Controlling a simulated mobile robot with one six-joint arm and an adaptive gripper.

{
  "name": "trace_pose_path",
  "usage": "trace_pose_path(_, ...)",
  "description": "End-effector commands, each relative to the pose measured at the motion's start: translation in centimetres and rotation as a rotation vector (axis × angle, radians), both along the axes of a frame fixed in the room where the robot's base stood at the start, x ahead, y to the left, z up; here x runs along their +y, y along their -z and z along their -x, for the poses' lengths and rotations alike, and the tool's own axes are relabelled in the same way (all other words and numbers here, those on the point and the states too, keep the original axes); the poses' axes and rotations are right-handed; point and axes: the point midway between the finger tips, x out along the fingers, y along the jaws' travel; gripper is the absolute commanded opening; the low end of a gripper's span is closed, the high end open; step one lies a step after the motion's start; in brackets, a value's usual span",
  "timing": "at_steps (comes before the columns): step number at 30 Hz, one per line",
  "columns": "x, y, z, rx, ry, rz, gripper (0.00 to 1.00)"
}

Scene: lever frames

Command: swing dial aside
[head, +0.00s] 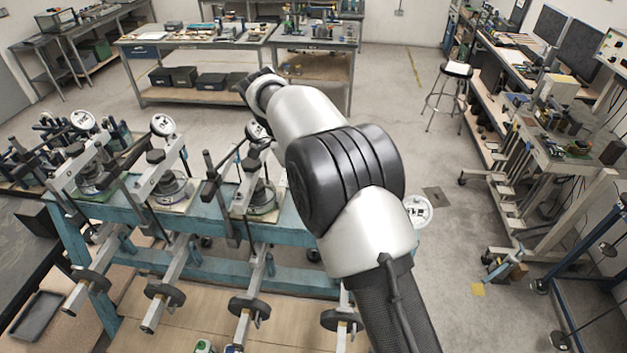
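Several lever frames stand in a row on a blue-green bench. Each has a round white dial: one at far left (83,120), one to its right (162,125), one partly hidden behind my arm (257,131), and one to the right of my arm (418,209). The third frame (242,197) has its pot and lever just left of my arm. The fourth frame is mostly hidden behind my arm. My arm reaches up from the bottom right and bends over the bench. Which dial is meant, I cannot tell.
The blue-green bench (205,232) carries the frames, with weighted levers (165,294) hanging in front. A dark tray (38,314) lies at lower left. A worktable (195,38) stands behind, and a stool (457,70) at right. The floor right of the bench is partly clear.

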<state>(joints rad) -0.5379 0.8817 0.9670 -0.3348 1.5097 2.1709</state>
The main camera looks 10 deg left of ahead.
Motion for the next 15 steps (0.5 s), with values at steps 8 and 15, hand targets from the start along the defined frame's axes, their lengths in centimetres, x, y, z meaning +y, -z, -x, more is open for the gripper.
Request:
trace_pose_path(8,0.0,-0.03,-0.07,-0.005,0.01,-0.004,0.0)
trace_pose_path(15,-0.02,-0.02,-0.06,-0.004,0.007,-0.003,0.35)
